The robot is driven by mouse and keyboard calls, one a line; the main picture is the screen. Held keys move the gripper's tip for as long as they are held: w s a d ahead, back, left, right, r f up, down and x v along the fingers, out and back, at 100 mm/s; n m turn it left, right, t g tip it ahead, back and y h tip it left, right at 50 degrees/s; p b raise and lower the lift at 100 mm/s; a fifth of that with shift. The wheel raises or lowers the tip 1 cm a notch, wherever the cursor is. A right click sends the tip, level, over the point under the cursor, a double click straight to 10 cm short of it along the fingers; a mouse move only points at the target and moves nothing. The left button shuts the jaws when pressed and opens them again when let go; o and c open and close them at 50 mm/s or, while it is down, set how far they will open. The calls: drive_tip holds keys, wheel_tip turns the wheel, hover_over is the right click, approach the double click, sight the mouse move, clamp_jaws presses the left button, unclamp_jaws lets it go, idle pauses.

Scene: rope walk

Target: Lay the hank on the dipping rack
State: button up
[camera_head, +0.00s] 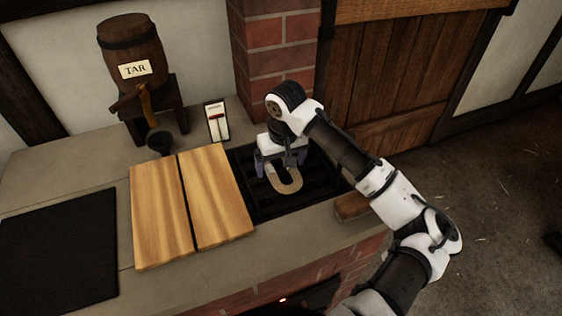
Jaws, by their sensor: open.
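A pale tan, U-shaped loop, which looks like the hank (289,187), lies flat on or just above a black barred rack (262,207) set into the stone counter. This rack looks like the dipping rack. My gripper (280,165) points down over the rack, right at the upper part of the loop. Its fingers are apart, one to each side of the loop. The gripper and wrist hide the loop's far ends, and I cannot tell whether the fingers touch it.
Two light wooden boards (215,190) lie left of the rack, with a black mat (58,250) farther left. A tar barrel (134,50) stands behind on a stand. A small white switch plate (216,121) is behind the rack. A brown block (351,206) sits at its right.

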sight(283, 177)
wheel_tip(283, 177, up, 12)
drive_tip(key=s+b, duration=0.1)
drive_tip(key=shift+s+d, duration=0.15)
drive_tip(key=shift+d, duration=0.15)
